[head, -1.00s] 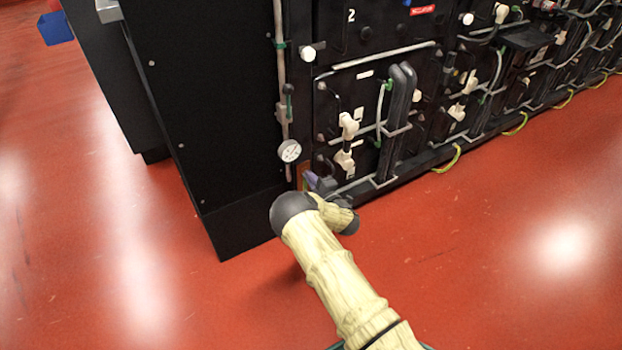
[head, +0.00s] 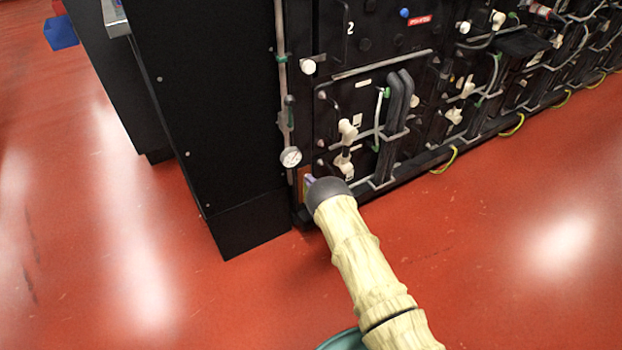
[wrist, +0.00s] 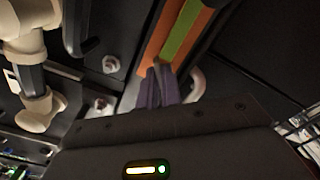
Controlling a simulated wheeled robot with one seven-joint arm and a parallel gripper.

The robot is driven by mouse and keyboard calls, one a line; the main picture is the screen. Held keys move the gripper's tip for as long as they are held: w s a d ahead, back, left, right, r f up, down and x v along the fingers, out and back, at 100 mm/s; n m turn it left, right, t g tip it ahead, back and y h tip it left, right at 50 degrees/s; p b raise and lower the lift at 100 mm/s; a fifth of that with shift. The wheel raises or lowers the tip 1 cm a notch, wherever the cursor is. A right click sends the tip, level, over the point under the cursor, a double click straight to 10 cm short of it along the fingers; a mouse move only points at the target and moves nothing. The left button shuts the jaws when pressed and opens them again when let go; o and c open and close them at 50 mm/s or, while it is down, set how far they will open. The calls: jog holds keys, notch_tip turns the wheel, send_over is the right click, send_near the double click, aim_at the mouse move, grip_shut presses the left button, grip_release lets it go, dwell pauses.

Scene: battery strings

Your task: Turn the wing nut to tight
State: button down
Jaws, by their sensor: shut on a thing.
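My gripper (wrist: 160,88) has purple fingers, closed together in the wrist view in front of an orange and green strip (wrist: 180,38). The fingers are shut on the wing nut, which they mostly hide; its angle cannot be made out. In the head view a bit of purple finger (head: 310,182) shows at the lower left corner of the rack, beside the orange strip (head: 303,180). My arm covers the rest of the gripper there.
A black battery rack (head: 335,105) carries white valve fittings (head: 347,130), grey pipes and a round gauge (head: 291,157) just above the gripper. In the wrist view, white fittings (wrist: 40,112) stand at the left.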

jog(key=m+p, duration=0.2)
jog(key=m, duration=0.4)
jog(key=shift+m, duration=0.3)
jog(key=m, duration=0.3)
jog(key=shift+m, duration=0.3)
jog(key=m, duration=0.3)
jog(key=shift+m, duration=0.3)
jog(key=m+b, duration=0.2)
jog(key=m, duration=0.4)
jog(key=shift+f, duration=0.15)
jog(key=m+b, duration=0.2)
jog(key=m, duration=0.4)
jog(key=c, duration=1.6)
grip_release()
